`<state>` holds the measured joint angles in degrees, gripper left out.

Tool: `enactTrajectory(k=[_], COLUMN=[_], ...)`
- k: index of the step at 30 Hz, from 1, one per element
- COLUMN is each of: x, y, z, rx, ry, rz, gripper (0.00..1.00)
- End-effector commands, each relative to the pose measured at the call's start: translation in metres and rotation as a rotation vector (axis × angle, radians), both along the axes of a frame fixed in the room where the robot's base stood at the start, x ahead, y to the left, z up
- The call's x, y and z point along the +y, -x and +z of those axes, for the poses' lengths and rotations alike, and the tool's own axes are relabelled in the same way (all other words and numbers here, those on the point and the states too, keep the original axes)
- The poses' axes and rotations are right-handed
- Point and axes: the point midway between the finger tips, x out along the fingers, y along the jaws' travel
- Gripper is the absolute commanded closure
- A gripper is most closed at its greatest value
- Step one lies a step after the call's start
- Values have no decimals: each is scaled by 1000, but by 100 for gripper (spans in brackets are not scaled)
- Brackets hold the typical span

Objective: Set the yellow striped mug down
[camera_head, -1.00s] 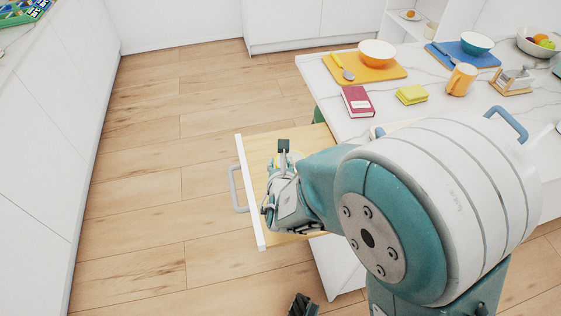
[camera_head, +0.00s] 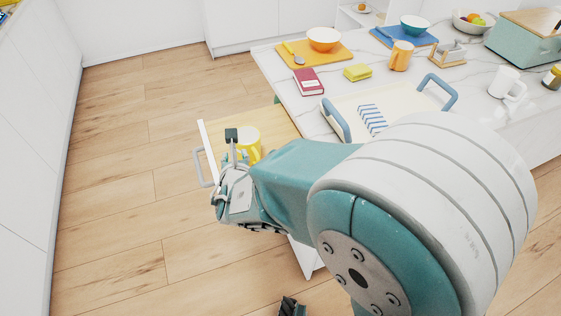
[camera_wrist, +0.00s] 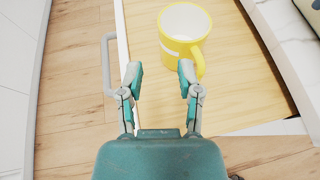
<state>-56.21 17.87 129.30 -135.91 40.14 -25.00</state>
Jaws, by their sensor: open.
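The yellow striped mug (camera_wrist: 180,48) stands upright on the wooden floor of the open drawer (camera_wrist: 240,108) in the wrist view. Its handle points to the lower right. In the head view the mug (camera_head: 247,143) is partly hidden behind my gripper (camera_head: 232,152).
The marble counter holds an orange mug (camera_head: 401,55), a red book (camera_head: 308,82), a yellow sponge (camera_head: 357,72), a white tray with blue handles (camera_head: 395,98) and a white mug (camera_head: 506,83). The drawer has a grey handle (camera_head: 201,168). Clear wooden floor lies left.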

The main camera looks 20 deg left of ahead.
Motion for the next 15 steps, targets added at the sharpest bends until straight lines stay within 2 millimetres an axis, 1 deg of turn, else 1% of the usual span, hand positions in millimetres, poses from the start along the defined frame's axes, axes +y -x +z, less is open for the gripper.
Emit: enactTrajectory(k=[4,5,7,8,11,12,14,15], x=[-6,-10,-28,-41,-97,-123,-161,-185], y=[-2,-4,-15,-22,-44,-50,-56,-56], z=[4,6,17,23,49,59,71,78], rx=[0,1,14,22,61,76,100,114], ry=[-9,-19,-65,-97,-245,-316,-421,-494], rz=[-11,-27,-106,-160,-400,-508,-666,-768], gripper=[54,54,54,54,54,54,54,54])
